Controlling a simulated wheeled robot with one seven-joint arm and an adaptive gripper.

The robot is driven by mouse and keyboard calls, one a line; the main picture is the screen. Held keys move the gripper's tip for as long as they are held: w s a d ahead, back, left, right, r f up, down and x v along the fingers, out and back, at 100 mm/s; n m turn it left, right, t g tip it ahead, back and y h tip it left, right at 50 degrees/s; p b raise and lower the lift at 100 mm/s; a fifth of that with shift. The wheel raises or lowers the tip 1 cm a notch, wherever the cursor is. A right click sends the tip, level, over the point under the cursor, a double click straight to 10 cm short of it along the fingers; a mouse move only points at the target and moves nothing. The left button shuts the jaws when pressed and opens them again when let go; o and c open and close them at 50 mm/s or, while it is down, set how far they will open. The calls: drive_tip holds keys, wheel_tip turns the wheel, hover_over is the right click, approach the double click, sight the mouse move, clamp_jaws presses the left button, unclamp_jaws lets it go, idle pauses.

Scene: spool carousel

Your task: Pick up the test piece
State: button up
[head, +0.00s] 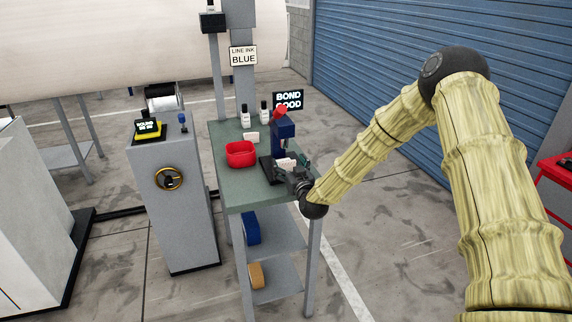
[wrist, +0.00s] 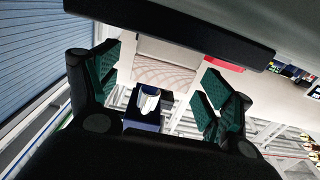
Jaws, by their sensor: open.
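My gripper (head: 299,167) is at the right side of the green-topped table, beside a dark blue bench press (head: 284,133) with a red knob. Its jaws are open. A small white piece (head: 285,163), which looks like the test piece, is at the foot of the press, just left of the jaws and partly hidden. In the wrist view the two green finger pads of my gripper (wrist: 164,72) stand wide apart. A pale panel shows between them, and a blue block with a white round part (wrist: 149,100) shows lower down. I cannot tell whether the jaws surround the piece.
A red bin (head: 241,154), a small white block (head: 251,136) and two white bottles (head: 245,114) are on the table (head: 240,190). A "BOND GOOD" screen (head: 288,98) is behind the press. A grey pedestal (head: 180,215) with a yellow-edged display stands to the left.

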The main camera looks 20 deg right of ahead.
drive_tip(key=shift+w, duration=0.1)
drive_tip(key=c, duration=1.1)
drive_tip(key=shift+c, duration=0.6)
drive_tip(key=shift+r, duration=0.15)
